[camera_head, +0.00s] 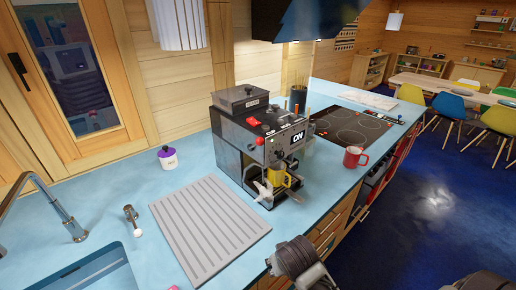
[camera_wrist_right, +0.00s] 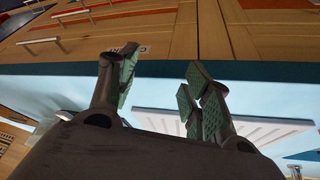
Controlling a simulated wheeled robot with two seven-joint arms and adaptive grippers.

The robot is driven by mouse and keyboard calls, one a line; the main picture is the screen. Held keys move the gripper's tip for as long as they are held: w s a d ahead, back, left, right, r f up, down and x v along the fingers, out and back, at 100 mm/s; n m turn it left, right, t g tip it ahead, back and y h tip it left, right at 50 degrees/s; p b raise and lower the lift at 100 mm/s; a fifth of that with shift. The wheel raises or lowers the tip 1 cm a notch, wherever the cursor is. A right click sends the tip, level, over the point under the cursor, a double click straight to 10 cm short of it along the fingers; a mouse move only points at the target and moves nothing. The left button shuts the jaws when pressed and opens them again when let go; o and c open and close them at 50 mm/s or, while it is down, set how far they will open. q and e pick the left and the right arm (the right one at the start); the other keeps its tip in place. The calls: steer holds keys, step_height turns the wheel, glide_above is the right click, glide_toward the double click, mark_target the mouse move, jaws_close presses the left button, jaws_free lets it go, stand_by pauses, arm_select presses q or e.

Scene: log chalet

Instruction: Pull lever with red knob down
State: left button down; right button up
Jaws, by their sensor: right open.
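A black and steel coffee machine (camera_head: 231,150) stands on the blue counter in the head view. A small red knob (camera_head: 260,141) shows on its front, left of the display reading ON. A red switch (camera_head: 253,122) sits higher up. The lever's shaft is too small to make out. A yellow cup (camera_head: 278,177) is under the machine's front. My right gripper (camera_head: 272,264) is low in front of the counter edge, apart from the machine. In the right wrist view its fingers (camera_wrist_right: 160,88) are spread with nothing between them. My left gripper is not in view.
A red mug (camera_head: 354,158) stands near the counter edge to the right, by a black hob (camera_head: 352,126). A purple-lidded jar (camera_head: 168,158) stands behind the mat.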

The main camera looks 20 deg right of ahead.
steer(key=w, duration=0.1)
steer(key=m+t+h, duration=0.7)
steer(key=m+h, duration=0.2)
steer(key=m, duration=1)
glide_toward(258, 143)
steer(key=f+v, duration=0.1)
steer(key=v, duration=0.3)
steer(key=shift+s+r, duration=0.3)
steer(key=shift+r, duration=0.2)
steer(key=p+x, duration=0.4)
steer(key=x, duration=0.8)
steer(key=shift+w+r, duration=0.1)
steer(key=shift+x, duration=0.85)
